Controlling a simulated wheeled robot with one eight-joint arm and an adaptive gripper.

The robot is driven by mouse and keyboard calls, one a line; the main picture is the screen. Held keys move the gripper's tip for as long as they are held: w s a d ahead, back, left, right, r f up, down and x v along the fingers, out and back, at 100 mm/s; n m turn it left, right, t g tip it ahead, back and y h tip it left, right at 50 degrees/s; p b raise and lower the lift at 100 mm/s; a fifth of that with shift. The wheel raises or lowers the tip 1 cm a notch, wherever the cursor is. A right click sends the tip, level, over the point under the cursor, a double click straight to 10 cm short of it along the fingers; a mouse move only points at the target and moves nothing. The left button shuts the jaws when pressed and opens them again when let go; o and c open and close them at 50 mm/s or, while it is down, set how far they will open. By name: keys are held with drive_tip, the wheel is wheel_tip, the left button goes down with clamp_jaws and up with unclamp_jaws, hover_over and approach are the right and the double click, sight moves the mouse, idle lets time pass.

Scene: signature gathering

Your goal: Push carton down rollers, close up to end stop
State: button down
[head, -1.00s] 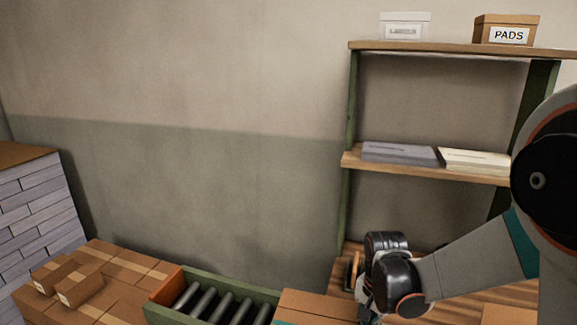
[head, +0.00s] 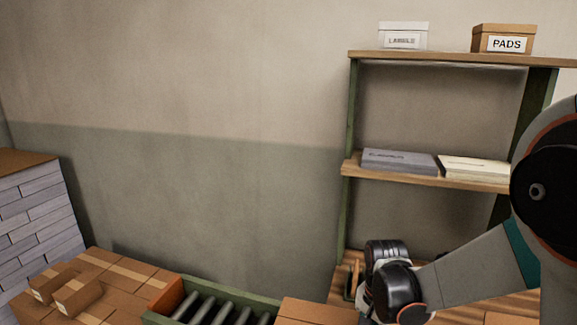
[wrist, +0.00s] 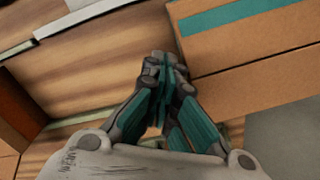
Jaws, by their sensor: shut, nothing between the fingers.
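The carton (head: 312,310) is plain brown, at the bottom edge of the head view, just right of the rollers (head: 222,313). In the wrist view the carton (wrist: 250,55) fills the upper right and shows a teal stripe. An orange end board (head: 167,297), which looks like the end stop, closes the left end of the rollers. Bare rollers show between it and the carton. My gripper (wrist: 165,62) is shut and empty, its fingertips beside the carton's left edge in the wrist view; I cannot tell whether they touch. In the head view its fingertips are cut off.
Stacked brown cartons (head: 98,262) stand left of the rollers, with a pile of grey stacked sheets (head: 40,220) behind. A shelf (head: 440,180) at the right holds paper stacks and, above, a PADS box (head: 503,40) and a white box (head: 403,36). A wooden surface (wrist: 85,75) lies under my gripper.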

sight(291, 318)
drive_tip(key=shift+f+b, duration=1.55)
drive_tip(key=shift+f, duration=0.2)
drive_tip(key=shift+a, duration=0.1)
drive_tip(key=shift+w+a+b, duration=0.2)
drive_tip(key=shift+w+a, duration=0.85)
drive_tip(key=shift+a, duration=2.1)
drive_tip(key=shift+w+a+b, duration=0.15)
drive_tip(key=shift+w+a, duration=0.85)
drive_tip(key=shift+a, duration=2.1)
drive_tip(key=shift+w+a+b, duration=0.2)
drive_tip(key=shift+w+a, duration=0.85)
drive_tip(key=shift+a, duration=2.1)
drive_tip(key=shift+w+a, duration=0.9)
drive_tip(key=shift+a, duration=1.85)
drive_tip(key=shift+w+a, duration=0.85)
drive_tip(key=shift+a, duration=1.85)
drive_tip(key=shift+w+a, duration=0.9)
drive_tip(key=shift+a, duration=1.85)
wheel_tip(291, 318, up, 12)
drive_tip(key=d+p, duration=0.2)
drive_tip(key=p, duration=0.4)
drive_tip(key=shift+s+d+p, duration=0.25)
drive_tip(key=shift+s+p, duration=0.1)
drive_tip(key=shift+s, duration=0.05)
